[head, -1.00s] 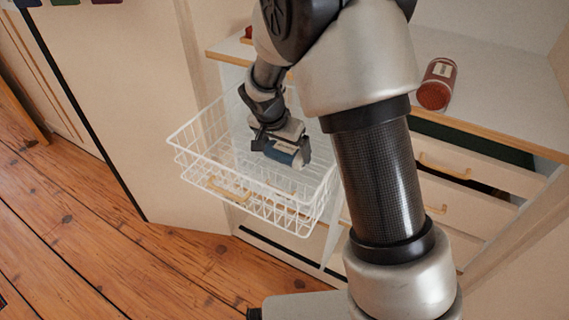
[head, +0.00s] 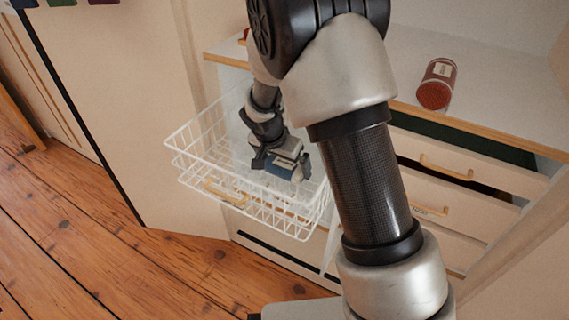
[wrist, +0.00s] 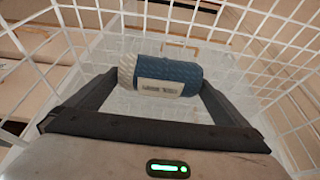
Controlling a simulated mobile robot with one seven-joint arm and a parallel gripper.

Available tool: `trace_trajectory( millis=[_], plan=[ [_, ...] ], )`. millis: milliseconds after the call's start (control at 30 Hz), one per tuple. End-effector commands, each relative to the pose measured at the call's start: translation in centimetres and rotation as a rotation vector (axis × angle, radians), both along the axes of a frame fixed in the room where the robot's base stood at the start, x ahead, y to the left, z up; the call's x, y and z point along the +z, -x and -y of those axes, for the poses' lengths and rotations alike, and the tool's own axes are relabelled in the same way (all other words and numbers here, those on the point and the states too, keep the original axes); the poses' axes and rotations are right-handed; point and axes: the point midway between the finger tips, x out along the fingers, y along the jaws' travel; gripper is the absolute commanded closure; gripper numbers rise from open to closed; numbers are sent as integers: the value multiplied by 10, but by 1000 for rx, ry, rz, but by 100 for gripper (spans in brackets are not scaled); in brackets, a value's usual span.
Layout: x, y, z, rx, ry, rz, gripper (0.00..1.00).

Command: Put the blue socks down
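The blue socks (wrist: 180,76) are a rolled bundle with a pale, ribbed left end and a white label. My gripper (wrist: 160,80) has one finger at each end of the bundle and is shut on it. In the head view the socks (head: 280,168) show as a small blue patch at my gripper (head: 281,165). My gripper and the socks are inside a white wire basket (head: 195,178). The wrist view shows the basket's wires (wrist: 65,45) around them. I cannot tell whether the socks touch the basket's bottom.
The basket is pulled out from a white cabinet with a wood-edged top (head: 490,129). A red jar (head: 438,84) lies on that top. Partly open drawers (head: 470,162) are at the right. A tall pale panel (head: 125,110) stands at the left, beside wooden floor (head: 110,265).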

Motion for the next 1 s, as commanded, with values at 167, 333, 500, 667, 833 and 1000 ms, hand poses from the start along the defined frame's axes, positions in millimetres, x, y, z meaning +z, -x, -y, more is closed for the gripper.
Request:
trace_trajectory(
  millis=[167, 333, 500, 667, 833, 1000],
  plan=[
    [4, 0, 0, 0, 0, 0, 0],
    [27, 6, -6, 2, -2, 4, 0],
    [63, 19, -14, 1, -2, 4, 0],
    [91, 29, -20, 2, -1, 2, 0],
    [109, 36, -24, 1, -1, 2, 0],
    [115, 39, -25, 0, -1, 0, 0]
  ],
)
